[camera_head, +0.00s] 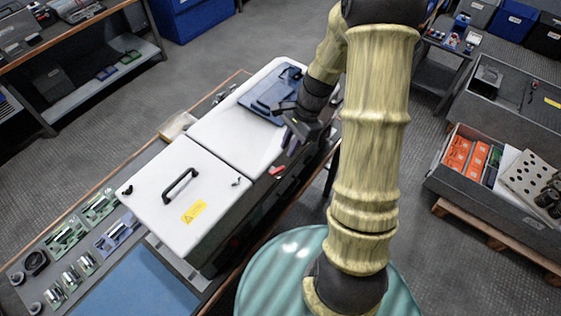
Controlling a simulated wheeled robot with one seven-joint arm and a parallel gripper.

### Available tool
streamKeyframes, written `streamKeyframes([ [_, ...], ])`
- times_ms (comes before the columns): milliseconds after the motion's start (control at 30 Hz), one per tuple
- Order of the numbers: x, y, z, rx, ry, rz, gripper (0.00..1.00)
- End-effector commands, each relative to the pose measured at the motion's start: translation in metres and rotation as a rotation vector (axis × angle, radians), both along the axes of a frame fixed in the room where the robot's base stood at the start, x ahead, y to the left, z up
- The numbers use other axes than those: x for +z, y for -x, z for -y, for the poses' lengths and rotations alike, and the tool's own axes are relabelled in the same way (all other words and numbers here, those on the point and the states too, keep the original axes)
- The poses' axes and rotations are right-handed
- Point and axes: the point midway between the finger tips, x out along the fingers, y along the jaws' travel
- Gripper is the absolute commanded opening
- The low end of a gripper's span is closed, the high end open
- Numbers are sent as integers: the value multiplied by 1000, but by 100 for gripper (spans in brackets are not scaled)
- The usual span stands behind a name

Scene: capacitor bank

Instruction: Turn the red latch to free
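The red latch (277,170) is a small red piece on the right-hand side of the white cabinet (235,130), just below its top edge. It is small in this view, and I cannot make out its exact turn angle. My gripper (292,138) is dark and hangs over the cabinet's right edge, a little above and to the right of the latch in the picture. It looks apart from the latch. Its fingers are small and dark, and their gap cannot be made out. No held object shows.
The cabinet's near lid has a black handle (181,185) and a yellow label (194,211). A dark blue panel (262,98) lies on its far part, close to my gripper. Electronic parts (65,237) and a blue mat (135,285) lie on the bench. Grey bins stand right.

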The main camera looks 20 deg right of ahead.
Motion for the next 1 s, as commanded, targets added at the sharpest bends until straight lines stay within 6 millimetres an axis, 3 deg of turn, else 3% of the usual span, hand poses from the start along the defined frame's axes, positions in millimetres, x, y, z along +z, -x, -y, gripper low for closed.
streamKeyframes([
  [500,-67,8,-27,2,-2,-2,21],
  [900,-76,8,-30,2,0,1,21],
  [933,-76,8,-30,2,1,1,19],
  [1000,-76,8,-30,2,1,1,5],
])
